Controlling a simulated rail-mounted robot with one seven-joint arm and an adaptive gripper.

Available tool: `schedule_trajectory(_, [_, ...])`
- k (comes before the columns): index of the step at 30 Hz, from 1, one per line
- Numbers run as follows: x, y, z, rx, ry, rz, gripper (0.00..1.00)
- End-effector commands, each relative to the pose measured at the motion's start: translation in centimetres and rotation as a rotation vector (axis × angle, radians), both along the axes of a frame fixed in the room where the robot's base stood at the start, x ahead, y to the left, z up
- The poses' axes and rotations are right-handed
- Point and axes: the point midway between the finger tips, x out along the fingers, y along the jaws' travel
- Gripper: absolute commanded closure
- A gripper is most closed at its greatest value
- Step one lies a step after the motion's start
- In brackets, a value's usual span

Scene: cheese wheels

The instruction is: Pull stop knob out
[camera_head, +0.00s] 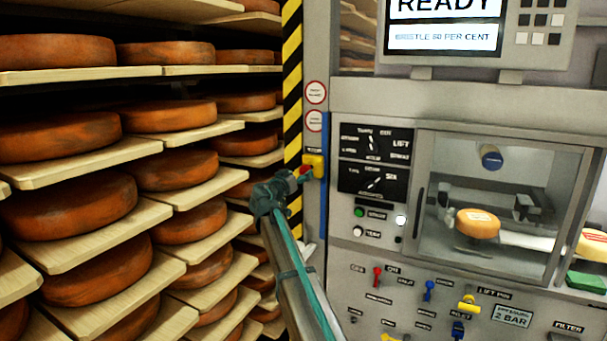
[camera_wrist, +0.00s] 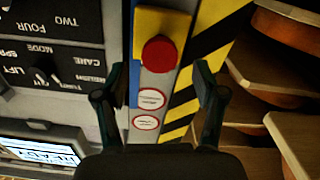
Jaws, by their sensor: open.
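The stop knob (camera_wrist: 160,53) is a round red mushroom button on a yellow box (camera_wrist: 185,25). It shows in the upper middle of the wrist view, ahead of and between the spread fingers. My gripper (camera_wrist: 158,85) is open with nothing between its fingers. In the head view the stop knob (camera_head: 306,170) is small and partly hidden by my gripper (camera_head: 298,176), which is right at the yellow box on the panel's left post. I cannot tell whether the fingers touch the knob.
Shelves of orange cheese wheels (camera_head: 75,209) fill the left, close to my arm. A yellow-black striped post (camera_head: 292,80) stands between shelves and machine. The machine has rotary dials (camera_head: 375,180), coloured valves (camera_head: 428,290) and a glazed chamber (camera_head: 490,200). A screen (camera_head: 445,25) reads READY.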

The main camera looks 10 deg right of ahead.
Motion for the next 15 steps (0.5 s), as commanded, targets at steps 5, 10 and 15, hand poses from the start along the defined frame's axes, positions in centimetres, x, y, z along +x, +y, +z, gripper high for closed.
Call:
schedule_trajectory(5, [-3.2,2.0,-0.1,0.000,0.000,0.002,0.30])
schedule_trajectory(10, [-5.1,3.4,-0.1,0.000,0.000,0.001,0.30])
schedule_trajectory(15, [-5.9,4.0,-0.1,0.001,0.001,-0.001,0.30])
